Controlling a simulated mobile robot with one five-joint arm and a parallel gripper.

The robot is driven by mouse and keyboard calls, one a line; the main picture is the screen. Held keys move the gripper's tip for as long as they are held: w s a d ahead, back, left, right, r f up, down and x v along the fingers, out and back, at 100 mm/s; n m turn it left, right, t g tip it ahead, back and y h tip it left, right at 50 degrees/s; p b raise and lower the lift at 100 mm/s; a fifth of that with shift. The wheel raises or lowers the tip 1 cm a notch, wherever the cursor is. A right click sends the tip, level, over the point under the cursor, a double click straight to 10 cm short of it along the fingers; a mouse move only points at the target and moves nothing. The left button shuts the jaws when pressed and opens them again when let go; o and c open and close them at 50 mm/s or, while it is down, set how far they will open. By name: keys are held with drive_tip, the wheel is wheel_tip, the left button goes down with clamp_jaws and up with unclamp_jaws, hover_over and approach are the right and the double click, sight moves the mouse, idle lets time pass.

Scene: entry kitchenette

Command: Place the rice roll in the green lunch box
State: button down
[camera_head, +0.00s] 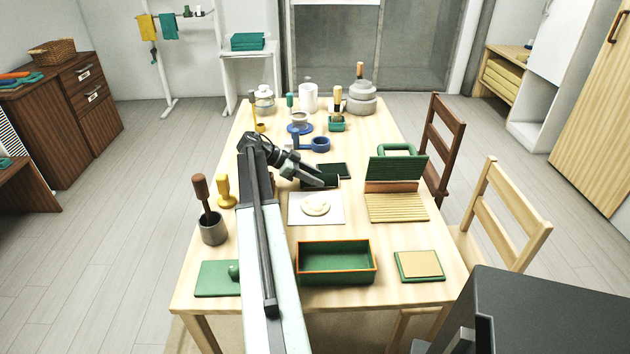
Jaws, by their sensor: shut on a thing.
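The green lunch box (336,278) is an open, empty rectangular box with an orange rim, near the front middle of the table. My gripper (318,181) is over the middle of the table, beyond the lunch box and just behind a white sheet. It is shut on a small dark green piece, which I take for the rice roll (308,184). The piece is partly hidden by the jaws, and its outline blends with the dark green items behind it. I cannot tell how high it is held.
A pale round mound lies on the white sheet (298,216). A slatted mat (396,208) with a green upright panel stands right. A green-edged square (419,266) and a green board (214,279) flank the lunch box. Chairs line the right side.

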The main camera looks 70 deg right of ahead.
drive_tip(key=shift+f, duration=0.15)
drive_tip(key=c, duration=0.8)
unclamp_jaws()
